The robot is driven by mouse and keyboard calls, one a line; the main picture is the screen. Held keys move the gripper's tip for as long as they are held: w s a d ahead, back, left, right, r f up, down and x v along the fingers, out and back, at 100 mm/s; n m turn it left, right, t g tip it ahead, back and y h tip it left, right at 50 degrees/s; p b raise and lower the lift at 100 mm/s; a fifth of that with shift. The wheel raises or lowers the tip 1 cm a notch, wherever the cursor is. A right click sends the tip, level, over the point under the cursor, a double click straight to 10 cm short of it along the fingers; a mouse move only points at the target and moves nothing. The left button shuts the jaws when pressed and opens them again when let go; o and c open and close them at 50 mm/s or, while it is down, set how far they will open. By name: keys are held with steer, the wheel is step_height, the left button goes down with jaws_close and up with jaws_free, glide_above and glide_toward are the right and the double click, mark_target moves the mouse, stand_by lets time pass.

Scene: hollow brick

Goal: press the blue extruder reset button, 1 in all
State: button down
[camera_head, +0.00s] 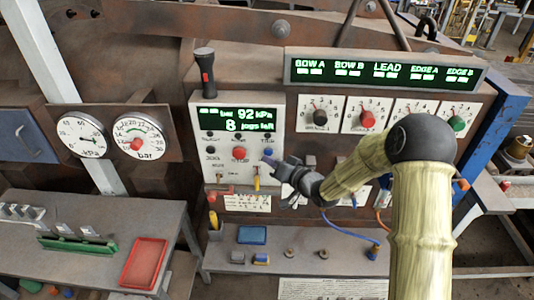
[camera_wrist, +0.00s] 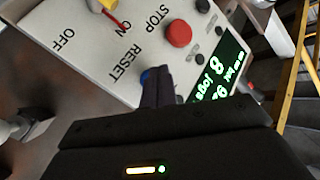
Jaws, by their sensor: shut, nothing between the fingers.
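The blue reset button (camera_head: 268,153) is on the right side of the white control panel (camera_head: 225,165), right of a red button (camera_head: 239,153). In the wrist view only an edge of the blue button (camera_wrist: 146,76) shows beside the RESET label; my fingers hide the rest. My gripper (camera_head: 272,163) is shut and empty, with its fingertips at the button. They look very close to it or touching; I cannot tell which. The red button (camera_wrist: 178,33) by the STOP label is clear of the fingers. The panel display reads 92 kPa and 8 jogs left.
A yellow-handled switch (camera_head: 257,182) is just below my gripper. A black lever with a red mark (camera_head: 205,72) stands above the panel. Several knobs, one of them red (camera_head: 367,119), are to the right. A shelf (camera_head: 300,262) with small items is below.

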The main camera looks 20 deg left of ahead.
steer(key=shift+w+a, duration=0.1)
steer(key=shift+w, duration=0.3)
steer(key=shift+w, duration=0.4)
stand_by(0.7)
steer(key=shift+s, duration=0.15)
steer(key=shift+s+b, duration=0.4)
steer(key=shift+s, duration=0.3)
steer(key=s, duration=0.2)
steer(key=s+d+b, duration=0.1)
steer(key=s, duration=0.2)
steer(key=shift+d+b, duration=0.2)
steer(key=shift+b, duration=0.1)
steer(key=shift+w, duration=0.15)
stand_by(0.7)
